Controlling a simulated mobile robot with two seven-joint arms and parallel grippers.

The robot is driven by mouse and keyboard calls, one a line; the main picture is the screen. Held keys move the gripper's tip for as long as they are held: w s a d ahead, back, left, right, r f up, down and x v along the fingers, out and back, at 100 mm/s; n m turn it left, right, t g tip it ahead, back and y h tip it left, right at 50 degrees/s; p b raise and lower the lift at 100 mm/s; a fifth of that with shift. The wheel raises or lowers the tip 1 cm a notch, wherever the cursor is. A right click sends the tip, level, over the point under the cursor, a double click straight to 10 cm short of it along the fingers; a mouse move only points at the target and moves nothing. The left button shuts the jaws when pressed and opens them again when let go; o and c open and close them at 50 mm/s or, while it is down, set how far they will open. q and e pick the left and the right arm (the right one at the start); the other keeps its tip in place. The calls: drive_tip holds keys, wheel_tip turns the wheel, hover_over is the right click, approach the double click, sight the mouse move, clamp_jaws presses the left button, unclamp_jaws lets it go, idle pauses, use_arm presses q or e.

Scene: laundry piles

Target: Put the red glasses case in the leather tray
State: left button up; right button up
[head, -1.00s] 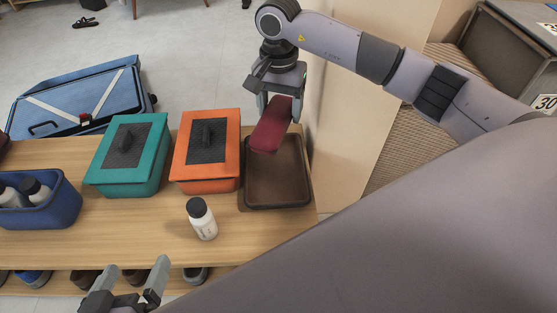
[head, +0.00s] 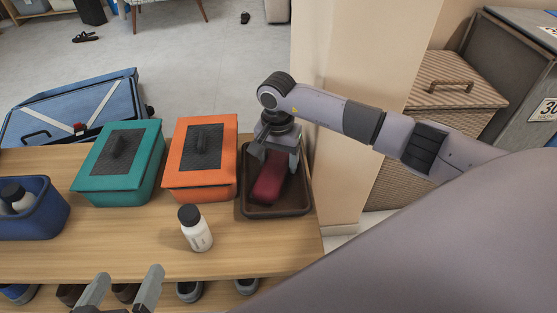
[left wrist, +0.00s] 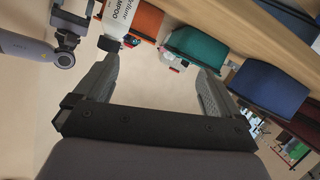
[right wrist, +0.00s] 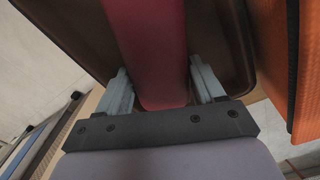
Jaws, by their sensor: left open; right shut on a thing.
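The red glasses case (head: 268,182) is within the brown leather tray (head: 275,212) on the wooden table, lying lengthwise inside its rim. In the right wrist view the case (right wrist: 150,50) runs between the two fingers, with the tray (right wrist: 225,45) around it. My right gripper (head: 280,165) is shut on the case and is low over the tray. Whether the case touches the tray floor is hard to tell. My left gripper (head: 122,295) is open and empty at the table's front edge; its fingers also show in the left wrist view (left wrist: 155,85).
An orange lidded box (head: 203,190) stands just left of the tray, and a teal lidded box (head: 118,185) beyond it. A white bottle (head: 196,235) with a dark cap stands in front. A blue bin (head: 40,220) is at the left. A beige pillar (head: 335,120) is close on the right.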

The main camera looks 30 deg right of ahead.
drive_tip(key=o, duration=0.7)
drive_tip(key=shift+f, duration=0.1)
drive_tip(key=shift+o, duration=0.6)
